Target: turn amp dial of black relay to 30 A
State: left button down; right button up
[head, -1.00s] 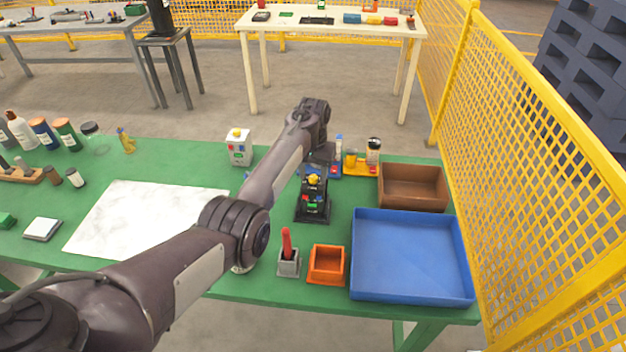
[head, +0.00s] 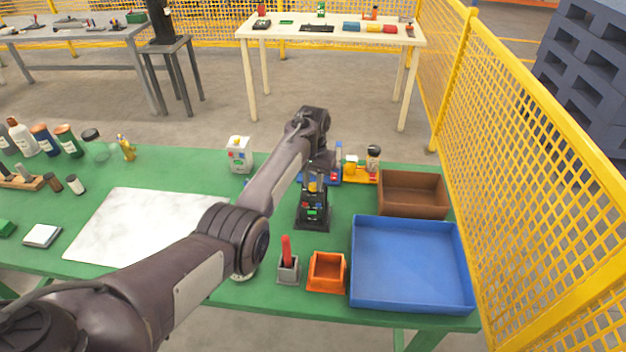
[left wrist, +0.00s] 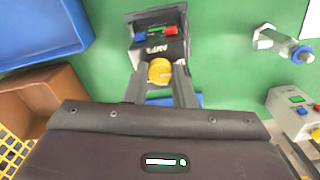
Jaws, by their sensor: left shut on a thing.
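The black relay (head: 312,215) stands on the green table, right of centre in the head view. In the left wrist view the relay (left wrist: 172,48) shows a blue, a green and a red button and the lettering AMPS beside a yellow amp dial (left wrist: 160,71). My left gripper (left wrist: 164,74) has its two fingers on either side of the yellow dial and is shut on it. In the head view the left gripper (head: 318,178) is over the relay and partly hides the dial. The dial's scale and setting cannot be read. My right gripper is not in view.
A blue tray (head: 411,300) and a brown bin (head: 412,210) stand right of the relay. An orange box (head: 327,284) and a grey holder with a red stick (head: 288,268) are in front. A white button box (head: 239,154) stands behind left. A yellow fence (head: 545,190) borders the right.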

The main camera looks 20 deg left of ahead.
pick_arm(q)
jog(key=m+p, duration=0.1)
jog(key=m, duration=0.2)
jog(key=shift+m, duration=0.4)
jog(key=m, duration=0.3)
jog(key=shift+m, duration=0.3)
jog(key=m, duration=0.3)
jog(key=shift+m, duration=0.3)
jog(key=m+b, duration=0.1)
jog(key=m, duration=0.3)
jog(key=shift+m, duration=0.3)
jog(key=m+b, duration=0.2)
jog(key=m, duration=0.3)
jog(key=shift+f+b, duration=0.1)
jog(key=shift+b, duration=0.2)
jog(key=m+b, duration=0.2)
jog(key=m, duration=0.4)
jog(key=shift+b, duration=0.35)
jog(key=m+b, duration=0.2)
jog(key=m, duration=0.2)
jog(key=m+b, duration=0.1)
jog(key=m, duration=0.3)
jog(key=shift+m, duration=0.4)
